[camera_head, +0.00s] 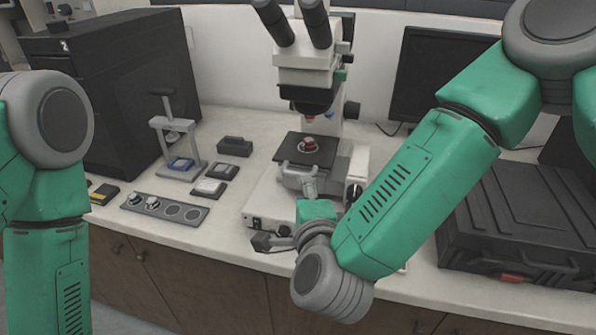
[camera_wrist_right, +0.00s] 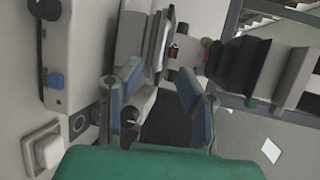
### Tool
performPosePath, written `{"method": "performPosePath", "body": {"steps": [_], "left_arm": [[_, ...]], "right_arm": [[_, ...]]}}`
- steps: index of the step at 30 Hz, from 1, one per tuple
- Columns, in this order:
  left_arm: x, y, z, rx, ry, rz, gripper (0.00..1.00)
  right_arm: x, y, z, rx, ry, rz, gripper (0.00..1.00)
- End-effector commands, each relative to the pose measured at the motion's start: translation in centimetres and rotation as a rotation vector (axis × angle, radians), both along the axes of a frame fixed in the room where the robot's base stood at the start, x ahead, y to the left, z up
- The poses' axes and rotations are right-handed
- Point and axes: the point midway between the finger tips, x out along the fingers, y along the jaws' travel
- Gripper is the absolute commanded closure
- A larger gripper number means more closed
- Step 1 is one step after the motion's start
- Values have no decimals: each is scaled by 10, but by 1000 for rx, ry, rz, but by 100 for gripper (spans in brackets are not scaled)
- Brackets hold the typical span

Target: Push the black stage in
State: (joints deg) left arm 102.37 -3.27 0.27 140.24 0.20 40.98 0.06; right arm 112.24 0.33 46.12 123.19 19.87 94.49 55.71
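The black stage (camera_head: 289,150) is a flat dark plate on the microscope, below its objective. A small red-topped round piece (camera_head: 309,144) sits on the stage. My right gripper (camera_head: 298,173) is at the stage's near edge, pointing toward the microscope. In the wrist view my right gripper (camera_wrist_right: 163,82) has its two blue-grey fingers apart with nothing held between them. Whether a finger touches the stage cannot be told. My left arm shows at the left of the head view, but its gripper is out of the picture.
The white microscope (camera_head: 305,62) stands at the back of the bench. A black case (camera_head: 520,215) lies at the right. A small hand press (camera_head: 172,135) and a grey strip with round wells (camera_head: 165,208) are at the left.

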Motion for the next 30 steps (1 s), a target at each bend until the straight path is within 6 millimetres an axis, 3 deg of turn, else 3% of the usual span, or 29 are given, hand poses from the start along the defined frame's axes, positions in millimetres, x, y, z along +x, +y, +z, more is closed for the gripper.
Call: {"method": "performPosePath", "body": {"steps": [6, 12, 25, 27, 28, 30], "left_arm": [[2, 0, 4, -1, 1, 1, 69], [3, 0, 6, -2, 1, 2, 69], [2, 0, 7, -2, 1, 2, 69], [2, 0, 7, -2, 1, 2, 69], [2, 0, 7, -2, 1, 2, 69], [2, 0, 7, -2, 1, 2, 69]], "right_arm": [[45, 4, -9, -2, -1, -2, 69], [71, 6, -15, -2, 0, -1, 69], [80, 7, -18, -3, 1, 2, 69], [80, 7, -17, -3, 1, 2, 94], [80, 7, -17, -3, 1, 2, 100], [80, 7, -18, -3, 2, 2, 100]]}}
